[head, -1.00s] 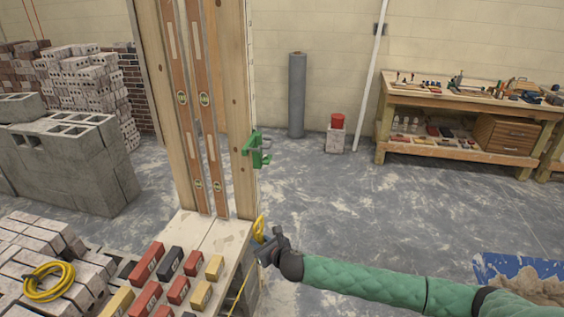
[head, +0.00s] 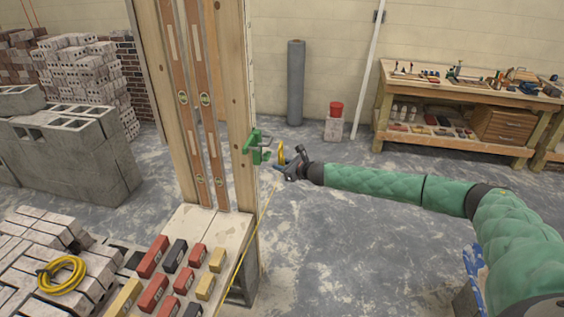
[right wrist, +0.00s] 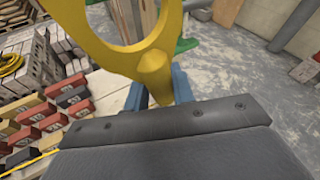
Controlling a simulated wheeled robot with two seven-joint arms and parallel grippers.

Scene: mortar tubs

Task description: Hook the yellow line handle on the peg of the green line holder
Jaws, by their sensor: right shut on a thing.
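The green line holder (head: 257,147) is fixed to the side of the upright wooden post in the head view. The yellow line handle (head: 281,152) is just right of the holder, with a small gap between them in that view. My right gripper (head: 284,169) is shut on the handle. In the right wrist view the yellow handle (right wrist: 152,68) is large, its ring at the top and its stem between the blue fingertips (right wrist: 160,88). Part of the green holder (right wrist: 186,45) shows behind the handle. A yellow line (head: 252,232) runs down from the handle. My left gripper is not in view.
The wooden post (head: 233,100) carries two spirit levels. A board (head: 214,228) with several red, black and yellow blocks stands below it. A coiled yellow hose or cord (head: 62,275) lies on bricks at left. A workbench (head: 468,85) stands back right. Floor right of the post is open.

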